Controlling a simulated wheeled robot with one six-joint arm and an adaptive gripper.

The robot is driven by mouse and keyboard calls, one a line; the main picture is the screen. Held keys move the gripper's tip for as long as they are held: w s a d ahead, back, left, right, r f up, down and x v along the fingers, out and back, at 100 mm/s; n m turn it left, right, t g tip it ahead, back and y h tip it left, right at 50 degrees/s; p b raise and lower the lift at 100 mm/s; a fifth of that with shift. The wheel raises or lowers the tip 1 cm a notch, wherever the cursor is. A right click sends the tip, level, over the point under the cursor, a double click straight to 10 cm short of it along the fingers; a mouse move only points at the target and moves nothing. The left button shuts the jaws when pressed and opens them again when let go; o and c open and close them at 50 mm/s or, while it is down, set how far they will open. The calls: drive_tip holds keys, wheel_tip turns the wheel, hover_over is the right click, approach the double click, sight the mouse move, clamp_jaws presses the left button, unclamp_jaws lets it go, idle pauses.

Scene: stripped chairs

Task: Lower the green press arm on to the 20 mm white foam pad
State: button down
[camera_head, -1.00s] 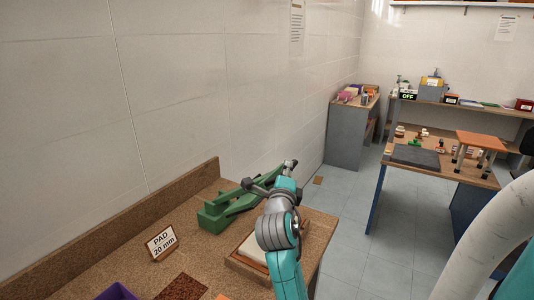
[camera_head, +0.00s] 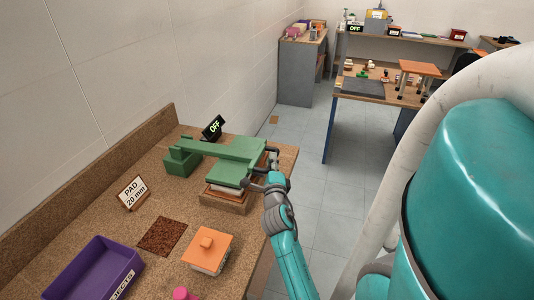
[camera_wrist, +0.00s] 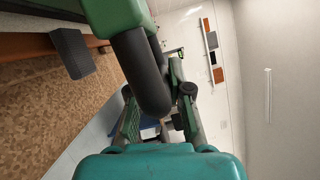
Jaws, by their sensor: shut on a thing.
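The green press arm (camera_head: 235,148) reaches right from its green stand, about level, over the wooden base (camera_head: 222,206). A green plate (camera_head: 228,172) sits under its free end. A thin white edge of the foam pad (camera_head: 222,188) shows below the plate; the rest is hidden. I cannot tell whether the plate touches or presses the pad. My gripper (camera_head: 268,176) is at the arm's right end, shut on its dark handle. In the wrist view the dark handle (camera_wrist: 145,75) runs between my gripper's fingers (camera_wrist: 158,112), with the green arm end above.
A "PAD 20 mm" sign (camera_head: 133,193), a brown mat (camera_head: 162,236), an orange-topped block (camera_head: 208,250) and a purple tray (camera_head: 95,272) stand on the bench nearer me. A black "OFF" display (camera_head: 213,128) is behind the press. Open floor lies to the right.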

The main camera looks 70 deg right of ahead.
drive_tip(key=shift+f, duration=0.2)
drive_tip(key=c, duration=1.1)
unclamp_jaws()
drive_tip(key=v, duration=1.2)
